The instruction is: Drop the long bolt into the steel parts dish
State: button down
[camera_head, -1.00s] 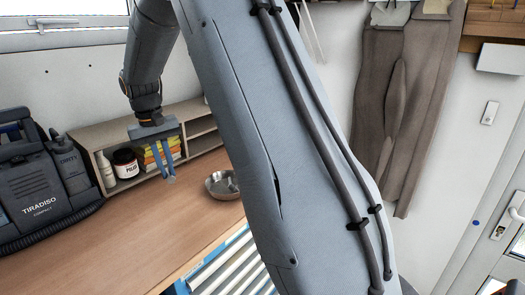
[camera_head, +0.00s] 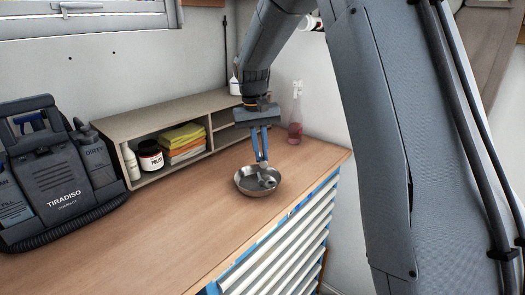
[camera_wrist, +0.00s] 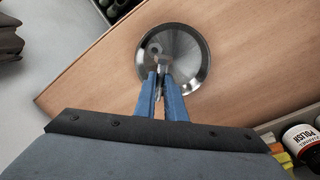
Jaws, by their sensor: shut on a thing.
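The steel parts dish (camera_head: 243,184) is a round, shiny bowl on the wooden bench top. My gripper (camera_head: 262,159) has blue fingers pointing down and is directly above the dish. In the wrist view my gripper (camera_wrist: 162,75) is shut on a small grey metal piece, seemingly the long bolt (camera_wrist: 162,65). Most of the bolt is hidden by the fingers or seen end-on. The dish (camera_wrist: 193,58) lies behind and below the fingertips there. A ring-like metal part (camera_wrist: 154,48) shows inside the dish. I cannot tell whether the bolt touches the dish.
A wooden shelf unit (camera_head: 165,113) with a polish jar (camera_head: 150,155) and folded cloths (camera_head: 183,143) stands along the wall. A pink spray bottle (camera_head: 295,120) stands behind the dish. A black cleaning machine (camera_head: 55,175) is at the left. The bench left of the dish is clear.

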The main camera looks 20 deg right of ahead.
jog(key=shift+f+b, duration=1.45)
jog(key=shift+f, duration=0.85)
jog(key=c, duration=1.7)
grip_release()
jog(key=shift+c, duration=0.2)
jog(key=shift+r, duration=0.1)
notch_tip(320, 180, up, 8)
jog(key=b, duration=0.2)
jog(key=shift+a+b, duration=0.3)
jog(key=shift+a, duration=0.1)
jog(key=shift+f, duration=0.2)
